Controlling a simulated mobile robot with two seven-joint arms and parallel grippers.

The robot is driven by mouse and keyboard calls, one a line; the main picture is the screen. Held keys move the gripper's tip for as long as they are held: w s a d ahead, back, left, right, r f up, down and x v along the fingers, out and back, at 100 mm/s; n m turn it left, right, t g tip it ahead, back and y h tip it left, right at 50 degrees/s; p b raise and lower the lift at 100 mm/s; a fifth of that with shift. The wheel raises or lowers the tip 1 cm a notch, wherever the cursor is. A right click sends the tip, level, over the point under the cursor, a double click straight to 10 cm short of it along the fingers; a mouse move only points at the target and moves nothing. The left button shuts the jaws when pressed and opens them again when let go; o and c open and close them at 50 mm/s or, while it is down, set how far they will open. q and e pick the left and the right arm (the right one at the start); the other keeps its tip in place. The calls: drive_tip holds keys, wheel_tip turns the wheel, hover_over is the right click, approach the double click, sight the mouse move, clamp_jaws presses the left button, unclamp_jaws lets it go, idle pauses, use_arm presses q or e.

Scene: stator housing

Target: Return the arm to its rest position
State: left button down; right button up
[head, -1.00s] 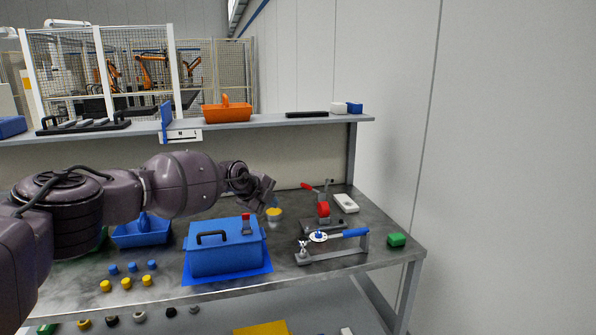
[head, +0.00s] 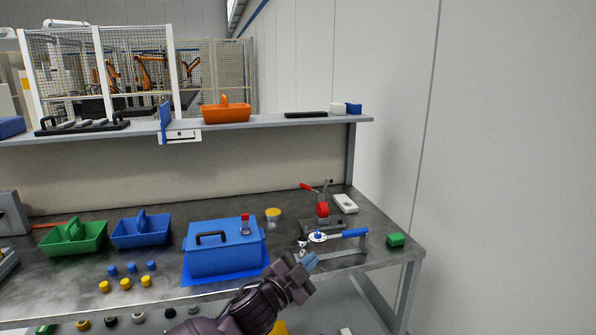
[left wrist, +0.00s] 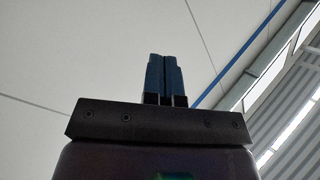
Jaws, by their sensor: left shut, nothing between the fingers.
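My left gripper (head: 307,261) is in the lower middle of the head view, in front of the table's front edge and right of the blue toolbox (head: 225,258). Its arm comes up from the bottom edge. In the left wrist view, its blue fingers (left wrist: 164,78) are together with nothing between them, against a pale wall and ceiling. My right gripper is not in either view.
Small blue and yellow pieces lie at the front left.

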use_arm(q)
drive_tip(key=s+a+f+n+y, duration=0.55)
drive_tip(key=s+a+f, duration=0.25)
drive_tip(key=a, duration=0.3)
drive_tip(key=s+a+f+n+y, duration=0.4)
drive_tip(key=s+a+f+n, duration=0.35)
drive_tip(key=a, duration=0.45)
drive_tip(key=s+a+f+n+g+y, duration=0.1)
drive_tip(key=s+a+f, duration=0.2)
drive_tip(key=s+f, duration=0.3)
drive_tip(key=s+a+f+n+g+y, duration=0.1)
drive_tip(key=s+f, duration=0.4)
drive_tip(key=s, duration=0.5)
drive_tip(key=a+g, duration=0.1)
drive_tip(key=a, duration=0.1)
drive_tip(key=shift+a+f+y, duration=0.35)
drive_tip(key=shift+a+f, duration=0.05)
